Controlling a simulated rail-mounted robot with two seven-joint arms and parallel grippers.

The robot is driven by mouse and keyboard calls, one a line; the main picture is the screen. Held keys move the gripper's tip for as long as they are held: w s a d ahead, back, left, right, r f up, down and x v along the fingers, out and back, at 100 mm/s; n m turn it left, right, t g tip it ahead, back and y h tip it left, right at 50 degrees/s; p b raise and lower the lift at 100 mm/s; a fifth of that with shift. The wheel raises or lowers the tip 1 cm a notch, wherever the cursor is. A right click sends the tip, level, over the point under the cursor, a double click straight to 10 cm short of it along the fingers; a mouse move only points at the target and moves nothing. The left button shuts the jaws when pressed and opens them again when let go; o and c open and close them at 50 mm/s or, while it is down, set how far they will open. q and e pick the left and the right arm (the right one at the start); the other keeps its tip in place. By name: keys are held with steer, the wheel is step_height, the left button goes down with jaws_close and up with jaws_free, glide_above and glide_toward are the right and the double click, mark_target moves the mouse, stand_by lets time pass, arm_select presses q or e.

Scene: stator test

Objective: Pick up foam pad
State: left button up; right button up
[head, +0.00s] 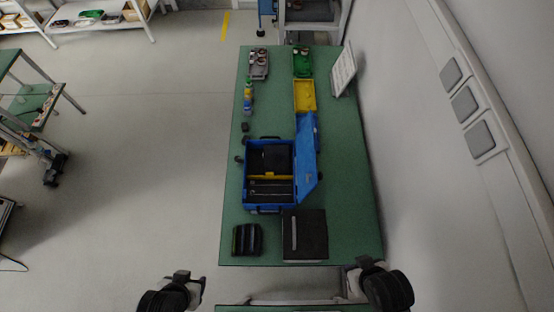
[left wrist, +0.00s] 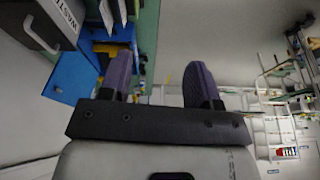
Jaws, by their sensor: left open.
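A blue case (head: 248,180) stands open on the green table, its lid tipped to the right. A flat black piece (head: 277,157) lies in its far compartment; it may be the foam pad, but I cannot tell for sure. My left gripper (head: 183,275) is off the near left of the table, well short of the case. In the left wrist view its two purple fingers (left wrist: 160,78) are apart with nothing between them. My right gripper (head: 367,263) is by the table's near right corner; its fingers are not clear.
A dark box (head: 315,237) marked WASTE, with a handle, is at the near edge. A black holder (head: 246,240) stands to its left. A yellow bin (head: 305,97), a green bin (head: 303,62), a grey tray (head: 259,65) and bottles (head: 248,95) are further back. A wall runs along the right.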

arm_select(q)
steer(key=shift+d, duration=0.2)
stand_by(0.3)
steer(key=o, duration=0.8)
steer(key=shift+a, duration=0.2)
